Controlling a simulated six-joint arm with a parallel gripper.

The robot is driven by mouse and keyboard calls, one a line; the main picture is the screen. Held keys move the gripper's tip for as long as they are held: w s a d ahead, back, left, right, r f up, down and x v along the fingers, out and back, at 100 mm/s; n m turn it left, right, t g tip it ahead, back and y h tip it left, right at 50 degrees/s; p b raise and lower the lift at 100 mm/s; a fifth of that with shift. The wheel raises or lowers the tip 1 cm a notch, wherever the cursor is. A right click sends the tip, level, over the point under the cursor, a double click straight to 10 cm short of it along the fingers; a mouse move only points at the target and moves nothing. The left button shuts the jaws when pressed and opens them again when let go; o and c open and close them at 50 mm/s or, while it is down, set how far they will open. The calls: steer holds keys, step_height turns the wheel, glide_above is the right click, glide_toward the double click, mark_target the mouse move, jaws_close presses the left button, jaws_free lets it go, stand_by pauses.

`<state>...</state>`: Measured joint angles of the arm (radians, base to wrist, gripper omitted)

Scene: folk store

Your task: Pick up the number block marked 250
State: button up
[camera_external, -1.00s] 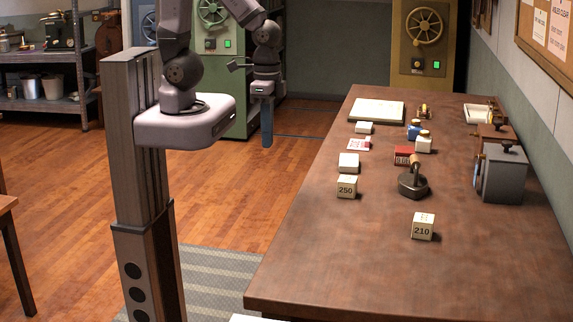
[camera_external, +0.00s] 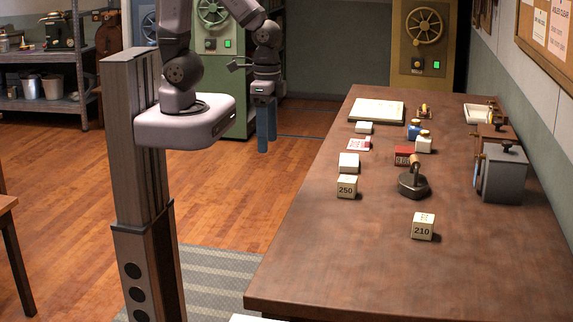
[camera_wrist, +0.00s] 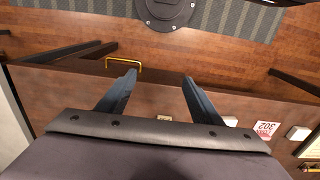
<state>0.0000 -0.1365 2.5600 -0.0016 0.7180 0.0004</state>
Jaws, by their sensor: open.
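The number block marked 250 (camera_external: 347,187) is a cream cube on the left part of the wooden table (camera_external: 330,250), its number facing the external camera. My gripper (camera_external: 267,142) is open and empty, with its blue fingers pointing down left of the table in the external picture, well apart from the block. In the wrist view my gripper (camera_wrist: 160,82) shows two spread fingers with nothing between them. I cannot make out the 250 marking in the wrist view.
A block marked 210 (camera_external: 423,226) stands nearer the front. The front table is clear.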

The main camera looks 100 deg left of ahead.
mark_target(343, 179)
steer(key=w+a+f+t, duration=0.1)
steer(key=w+f+t, duration=0.1)
steer(key=w, duration=0.3)
steer(key=w+a+f+t+p, duration=0.1)
steer(key=w+f+t, duration=0.2)
steer(key=w+f, duration=0.1)
steer(key=w+a+f+t, duration=0.1)
steer(key=w+f+t, duration=0.1)
steer(key=w, duration=0.5)
steer(key=shift+a+f+t+p, duration=0.25)
steer(key=shift+f+t+p, duration=0.15)
steer(key=shift+f, duration=0.4)
steer(key=shift+w+f+t, duration=0.35)
steer(key=shift+w+t, duration=0.2)
steer(key=shift+t, duration=0.05)
steer(key=shift+w+f+t, duration=0.2)
steer(key=shift+f+t, duration=0.1)
steer(key=shift+t, duration=0.4)
steer(key=shift+s+t, duration=0.1)
steer(key=shift+t, duration=0.5)
steer(key=shift+s+r+t, duration=0.1)
steer(key=shift+s+t, duration=0.2)
steer(key=shift+t, duration=0.3)
